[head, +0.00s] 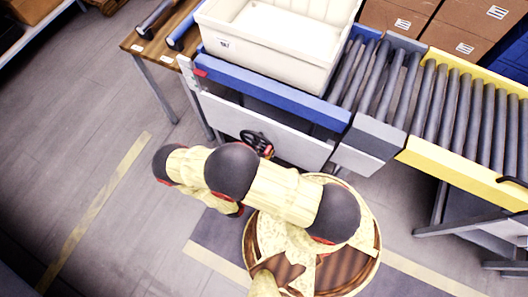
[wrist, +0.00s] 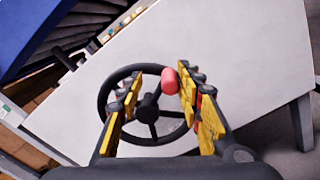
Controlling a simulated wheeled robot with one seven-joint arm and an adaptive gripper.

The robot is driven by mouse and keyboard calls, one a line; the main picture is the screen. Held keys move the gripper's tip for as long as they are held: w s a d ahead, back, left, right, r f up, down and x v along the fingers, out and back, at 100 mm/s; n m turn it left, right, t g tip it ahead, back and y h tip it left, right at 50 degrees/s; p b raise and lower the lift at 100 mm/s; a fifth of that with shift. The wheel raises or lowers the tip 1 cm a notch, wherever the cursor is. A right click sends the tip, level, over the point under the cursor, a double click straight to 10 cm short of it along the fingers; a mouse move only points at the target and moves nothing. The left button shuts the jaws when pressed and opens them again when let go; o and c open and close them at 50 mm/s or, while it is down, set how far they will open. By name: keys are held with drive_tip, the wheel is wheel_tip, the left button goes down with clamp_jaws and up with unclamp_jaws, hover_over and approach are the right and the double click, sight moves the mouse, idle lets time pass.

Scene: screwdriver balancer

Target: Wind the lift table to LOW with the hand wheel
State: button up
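The hand wheel (head: 254,138) is black and sits on the pale front panel of the lift table (head: 325,112), which has a blue frame. In the wrist view the wheel (wrist: 148,113) faces me, with its red knob (wrist: 170,81) at the upper right of the rim. My gripper (wrist: 160,88) is open, with its yellow-padded fingers on either side of the knob and part of the wheel. I see a gap beside the knob on the left; contact on the right is unclear. My arm hides the gripper in the head view. I cannot read the table's height.
A white tote (head: 270,45) stands on the lift table. Grey rollers and a yellow-railed conveyor (head: 450,160) continue to the right. A wooden bench (head: 140,45) with tools is at the left, and cardboard boxes (head: 450,40) are behind. Floor at the left is clear.

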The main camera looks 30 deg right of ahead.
drive_tip(key=b+v, duration=0.1)
drive_tip(key=v, duration=0.8)
idle(0.7)
idle(0.4)
